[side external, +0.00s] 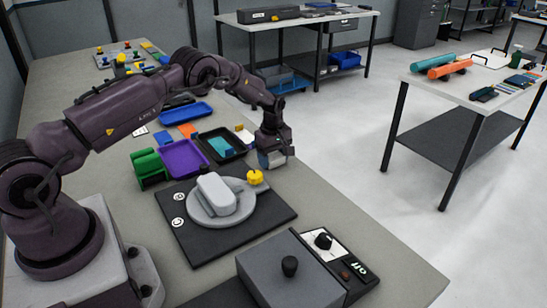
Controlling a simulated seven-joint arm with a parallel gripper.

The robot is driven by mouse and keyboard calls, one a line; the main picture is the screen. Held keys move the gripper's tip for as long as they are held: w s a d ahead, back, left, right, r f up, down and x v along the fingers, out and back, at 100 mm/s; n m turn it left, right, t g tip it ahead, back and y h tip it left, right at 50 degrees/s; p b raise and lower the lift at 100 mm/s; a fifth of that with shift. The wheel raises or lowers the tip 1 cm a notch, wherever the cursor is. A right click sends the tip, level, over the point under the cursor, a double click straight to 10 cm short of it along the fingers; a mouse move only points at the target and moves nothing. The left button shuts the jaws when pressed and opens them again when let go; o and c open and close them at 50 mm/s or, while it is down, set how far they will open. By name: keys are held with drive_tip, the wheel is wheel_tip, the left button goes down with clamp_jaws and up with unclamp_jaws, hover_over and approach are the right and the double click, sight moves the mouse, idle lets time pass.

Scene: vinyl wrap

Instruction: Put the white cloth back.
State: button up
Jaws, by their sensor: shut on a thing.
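My gripper (273,157) hangs at the end of the arm, to the right of the black tray (238,147) and above the right side of the bench. It is shut on a pale grey-white piece, which looks like the white cloth (268,160); its shape is small and partly hidden by the fingers. I cannot tell whether the piece touches the bench.
A grey disc (234,212) with a white rounded block (217,193) sits on a black mat (196,243) in front. A yellow knob (255,177) stands close by. A purple tray (184,158), a green holder (150,169) and a blue tray (187,112) lie left. A grey box (285,282) stands in front.

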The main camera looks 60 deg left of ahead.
drive_tip(key=shift+f, duration=0.15)
drive_tip(key=o, duration=0.9)
